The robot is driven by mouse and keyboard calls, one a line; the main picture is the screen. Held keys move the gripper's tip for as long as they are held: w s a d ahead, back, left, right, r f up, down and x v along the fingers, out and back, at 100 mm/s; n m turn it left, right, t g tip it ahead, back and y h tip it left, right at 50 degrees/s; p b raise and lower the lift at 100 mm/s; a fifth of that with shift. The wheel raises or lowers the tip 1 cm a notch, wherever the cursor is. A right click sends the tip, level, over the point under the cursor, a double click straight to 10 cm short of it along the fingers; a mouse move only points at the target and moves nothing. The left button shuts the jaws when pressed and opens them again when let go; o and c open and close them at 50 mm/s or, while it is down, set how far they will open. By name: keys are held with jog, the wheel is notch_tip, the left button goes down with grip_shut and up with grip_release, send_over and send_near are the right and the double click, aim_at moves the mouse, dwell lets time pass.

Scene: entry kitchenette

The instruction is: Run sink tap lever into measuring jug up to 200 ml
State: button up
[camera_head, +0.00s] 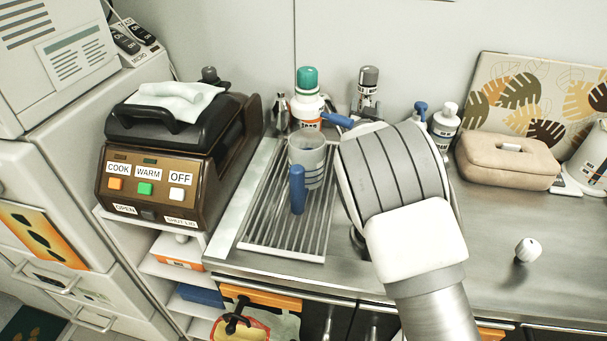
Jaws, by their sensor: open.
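The measuring jug (308,163) is a grey, see-through cup with dark marks on its side and a blue upright handle (298,190) facing me. It stands upright on the ribbed drainboard (275,222). I cannot read a water level in it. A blue lever (337,120), likely the tap lever, shows behind and right of the jug. The tap's spout and most of the sink are hidden behind my arm. My arm's large ribbed grey link covers the area right of the jug. My gripper's fingers are not visible.
A brown cooker (160,170) with labelled buttons stands left of the drainboard. Bottles, including a green-capped one (307,100), line the wall. A beige pouch (508,158) and a small white knob-like object (527,250) are on the right. The right counter is mostly clear.

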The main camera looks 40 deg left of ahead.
jog(key=b+v, duration=0.2)
jog(key=v, duration=0.5)
dwell(0.6)
jog(key=v, duration=1.7)
jog(key=w+d+r+m+g+h+p, duration=0.1)
jog(key=d+r+g+h+p, duration=0.15)
jog(key=d+r, duration=0.45)
jog(key=w+d+r+m+g+h+p, duration=0.1)
jog(key=w+d+r+g+p, duration=0.2)
jog(key=d, duration=0.9)
jog(key=s+d+r+g+h+p, duration=0.2)
jog(key=s+d+r+p, duration=0.1)
jog(key=s+d, duration=0.7)
jog(key=s+d+r+m+g+h+p, duration=0.1)
jog(key=s+d+r+g+h+p, duration=0.1)
jog(key=s+d, duration=0.8)
jog(key=shift+d+r+m+g+h+p, duration=0.3)
jog(key=shift+d+r+g+h+p, duration=0.1)
jog(key=shift+r+h, duration=0.35)
